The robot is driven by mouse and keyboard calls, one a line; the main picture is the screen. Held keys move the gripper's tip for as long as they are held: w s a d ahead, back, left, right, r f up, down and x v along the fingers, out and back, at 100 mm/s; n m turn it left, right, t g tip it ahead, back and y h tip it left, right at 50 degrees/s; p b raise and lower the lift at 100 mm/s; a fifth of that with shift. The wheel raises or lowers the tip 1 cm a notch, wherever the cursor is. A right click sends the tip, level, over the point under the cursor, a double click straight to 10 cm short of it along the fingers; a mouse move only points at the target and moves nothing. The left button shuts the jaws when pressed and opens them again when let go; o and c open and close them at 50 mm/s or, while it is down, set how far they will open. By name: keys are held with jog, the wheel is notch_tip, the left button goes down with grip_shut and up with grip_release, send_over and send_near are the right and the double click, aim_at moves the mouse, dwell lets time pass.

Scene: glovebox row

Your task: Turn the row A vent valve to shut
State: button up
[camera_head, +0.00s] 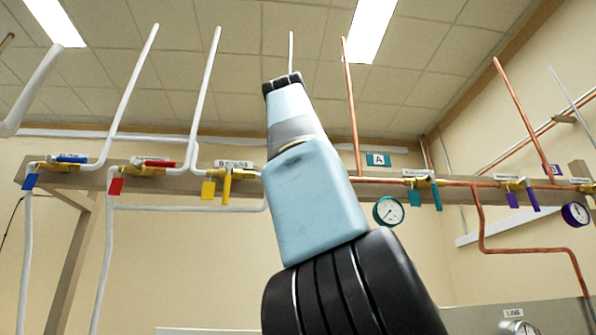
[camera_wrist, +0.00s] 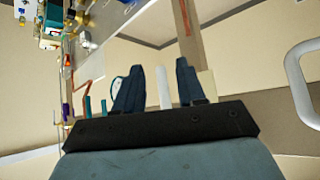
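In the head view, valves sit along a pipe run on a wooden rail. A teal-handled valve (camera_head: 436,194) is right of the sign marked A (camera_head: 378,160); its handle hangs down across the pipe. A yellow-handled valve (camera_head: 227,187) also has its handle down. A red-handled valve (camera_head: 160,163) and a blue-handled valve (camera_head: 70,158) have handles lying along the pipe. In the wrist view, my gripper (camera_wrist: 157,64) is open and empty, apart from the valves.
A purple-handled valve (camera_head: 532,195) is near sign B (camera_head: 553,170). Gauges hang by the teal valve (camera_head: 388,211) and at far right (camera_head: 575,214). Copper and white pipes rise above the rail. My arm hides the rail's middle. A white curved pipe (camera_wrist: 296,82) is right of my gripper.

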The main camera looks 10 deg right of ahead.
jog(key=s+a, duration=0.5)
jog(key=s, duration=0.2)
jog(key=shift+s+a, duration=0.15)
jog(key=shift+s, duration=0.1)
dwell(0.3)
jog(key=shift+w, duration=0.1)
dwell(0.7)
